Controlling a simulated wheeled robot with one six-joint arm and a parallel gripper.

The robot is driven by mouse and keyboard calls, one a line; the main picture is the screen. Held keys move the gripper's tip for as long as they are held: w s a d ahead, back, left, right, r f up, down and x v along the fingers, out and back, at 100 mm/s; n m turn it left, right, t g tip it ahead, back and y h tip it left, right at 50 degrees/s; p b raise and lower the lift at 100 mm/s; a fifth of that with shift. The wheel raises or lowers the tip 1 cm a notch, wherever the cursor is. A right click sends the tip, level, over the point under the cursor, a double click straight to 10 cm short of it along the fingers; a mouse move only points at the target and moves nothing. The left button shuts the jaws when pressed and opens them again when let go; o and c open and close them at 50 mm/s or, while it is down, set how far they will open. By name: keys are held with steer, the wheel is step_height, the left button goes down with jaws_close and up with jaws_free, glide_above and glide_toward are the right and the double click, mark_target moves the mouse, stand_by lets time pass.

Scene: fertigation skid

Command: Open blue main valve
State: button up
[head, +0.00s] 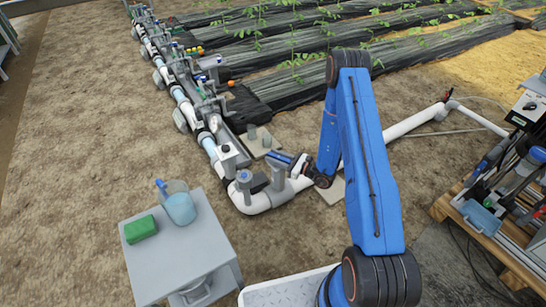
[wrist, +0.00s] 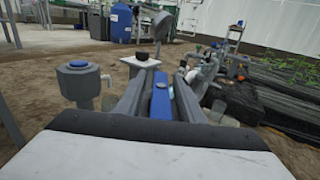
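The blue main valve handle (wrist: 160,103) is a long blue bar seen end-on in the wrist view. It lies between the two grey fingers of my gripper (wrist: 162,76), with some gap visible beside it, so the fingers look open around it. In the head view the blue handle (head: 279,158) sits on top of a grey valve body on the white pipe. My gripper (head: 296,165) reaches it from the right. Whether a finger touches the handle is hidden.
A grey table (head: 180,262) holds a jug (head: 178,205) and a green sponge (head: 141,229). The pipe run (head: 185,105) extends to the back left.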

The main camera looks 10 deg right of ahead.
steer(key=shift+w+a, duration=0.3)
steer(key=shift+c, duration=0.3)
jaws_close()
